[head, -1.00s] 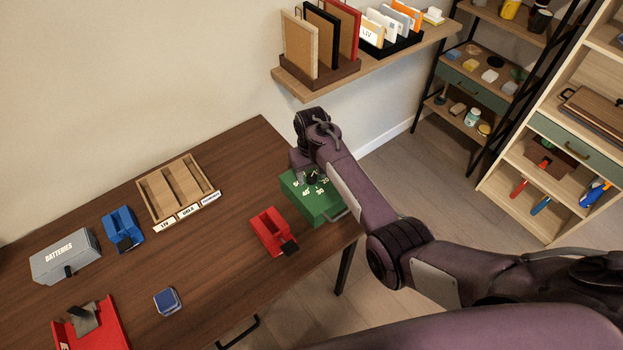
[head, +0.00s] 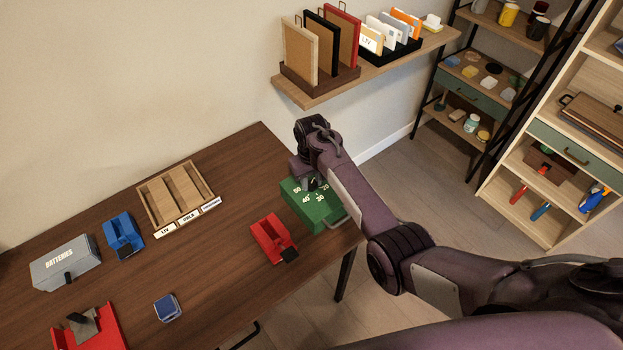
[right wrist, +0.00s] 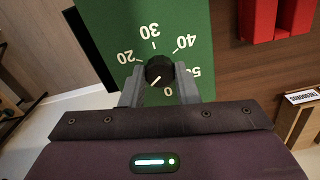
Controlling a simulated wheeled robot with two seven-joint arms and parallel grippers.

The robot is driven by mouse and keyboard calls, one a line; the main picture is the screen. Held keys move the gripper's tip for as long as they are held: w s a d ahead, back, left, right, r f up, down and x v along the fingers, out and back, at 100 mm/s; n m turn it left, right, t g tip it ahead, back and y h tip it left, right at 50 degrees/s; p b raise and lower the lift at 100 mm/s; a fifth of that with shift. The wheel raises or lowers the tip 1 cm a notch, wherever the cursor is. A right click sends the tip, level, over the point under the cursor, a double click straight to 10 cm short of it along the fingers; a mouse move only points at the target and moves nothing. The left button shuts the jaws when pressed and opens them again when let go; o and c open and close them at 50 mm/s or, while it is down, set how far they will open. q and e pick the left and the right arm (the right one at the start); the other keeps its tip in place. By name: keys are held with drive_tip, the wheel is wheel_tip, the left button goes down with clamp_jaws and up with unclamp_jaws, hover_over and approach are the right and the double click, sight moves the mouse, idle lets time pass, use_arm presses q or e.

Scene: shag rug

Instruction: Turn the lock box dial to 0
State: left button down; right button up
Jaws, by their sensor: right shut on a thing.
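The green lock box (head: 313,209) stands at the right end of the desk, with white numbers on its top. Its black dial (right wrist: 158,70) shows in the right wrist view between 20, 30, 40, 50 and 0. The dial's white mark points to the lower left there, a little to one side of the 0; the 10 is hidden by a finger. My right gripper (right wrist: 159,88) is shut on the dial, a finger on each side. In the head view the right gripper (head: 311,183) is over the box, partly hiding the dial. My left gripper is out of view.
A red holder (head: 272,238) stands just left of the box. A wooden tray (head: 151,202), blue holder (head: 123,235), grey batteries box (head: 65,263) and small blue box (head: 167,308) are farther left. A wall shelf (head: 290,98) with files is above and behind.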

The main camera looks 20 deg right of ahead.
drive_tip(key=shift+r+n+p, duration=0.15)
drive_tip(key=shift+n+p, duration=0.4)
drive_tip(key=shift+n, duration=0.65)
drive_tip(key=n+p, duration=0.1)
drive_tip(key=n, duration=0.1)
drive_tip(key=shift+n, duration=1.6)
drive_tip(key=shift+n+p, duration=0.3)
drive_tip(key=shift+n, duration=1.3)
drive_tip(key=o, duration=1)
